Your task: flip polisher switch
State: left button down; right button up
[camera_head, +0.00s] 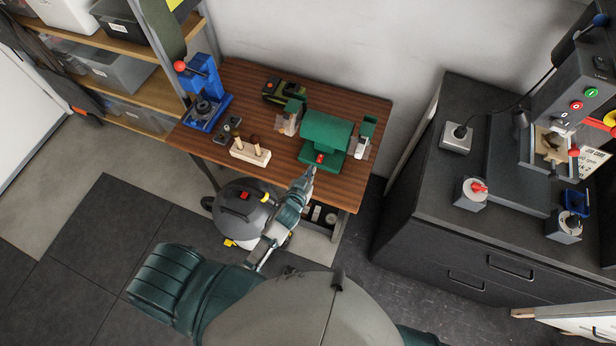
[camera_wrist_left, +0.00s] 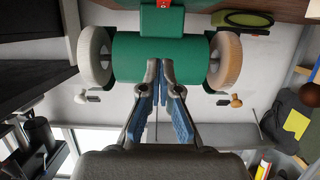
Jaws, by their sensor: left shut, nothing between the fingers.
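The green polisher (camera_head: 326,131) stands at the right part of the wooden workbench, with a pale wheel at each side. Its red switch (camera_head: 320,158) is on the front of its green base. My left gripper (camera_head: 311,169) is just in front of the switch, at the bench's front edge. In the left wrist view the polisher (camera_wrist_left: 190,48) appears upside down, with the red switch (camera_wrist_left: 164,3) cut by the top edge. There the left gripper (camera_wrist_left: 160,64) has its fingertips together and empty, in front of the green body. I cannot tell whether it touches anything. My right gripper is not in view.
The workbench (camera_head: 240,88) also holds a blue press (camera_head: 205,92), a wooden block with upright handles (camera_head: 250,152) and a black-and-yellow tool (camera_head: 283,92). A grey vacuum (camera_head: 244,208) stands below its front edge. A dark cabinet (camera_head: 430,180) is at the right.

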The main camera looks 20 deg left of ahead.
pick_arm(q)
jog(key=v, duration=0.2)
jog(key=shift+s+a+f, duration=0.1)
jog(key=shift+s, duration=0.25)
